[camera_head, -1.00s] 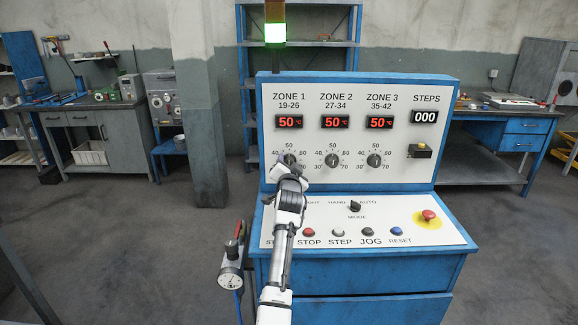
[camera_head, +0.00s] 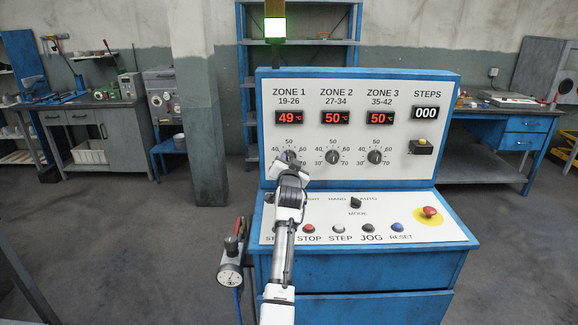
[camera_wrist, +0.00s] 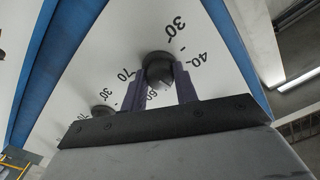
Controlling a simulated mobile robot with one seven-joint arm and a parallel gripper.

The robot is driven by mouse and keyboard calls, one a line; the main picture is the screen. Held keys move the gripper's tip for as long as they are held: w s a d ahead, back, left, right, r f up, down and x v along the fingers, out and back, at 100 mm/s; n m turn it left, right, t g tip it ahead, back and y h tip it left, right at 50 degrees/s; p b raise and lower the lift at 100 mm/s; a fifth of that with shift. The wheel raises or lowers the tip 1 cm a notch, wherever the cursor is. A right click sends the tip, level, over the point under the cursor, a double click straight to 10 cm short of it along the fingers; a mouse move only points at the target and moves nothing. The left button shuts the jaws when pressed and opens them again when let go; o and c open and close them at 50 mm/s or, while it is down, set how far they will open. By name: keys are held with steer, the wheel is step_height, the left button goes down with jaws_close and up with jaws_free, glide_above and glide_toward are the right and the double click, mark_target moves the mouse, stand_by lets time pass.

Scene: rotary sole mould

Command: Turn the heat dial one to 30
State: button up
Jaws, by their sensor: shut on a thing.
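The zone 1 heat dial (camera_wrist: 158,68) is a dark round knob on the white upright panel, with marks from 30 to 70 around it. My gripper (camera_wrist: 160,88) is shut on this dial, one finger on each side. The zone 2 display (camera_head: 335,118) and zone 3 display (camera_head: 380,118) both read 50. The dial's pointer is hidden.
The zone 2 dial (camera_head: 332,157) and zone 3 dial (camera_head: 375,157) stand to the right. Below are the mode switch (camera_head: 356,203), several push buttons and a red emergency button (camera_head: 429,212). A gauge (camera_head: 230,272) hangs at the console's left.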

steer(key=n+b, duration=0.3)
steer(key=n, duration=1.9)
steer(key=shift+d+b, duration=0.1)
steer(key=shift+b, duration=0.3)
steer(key=shift+n, duration=0.3)
steer(key=o, duration=1)
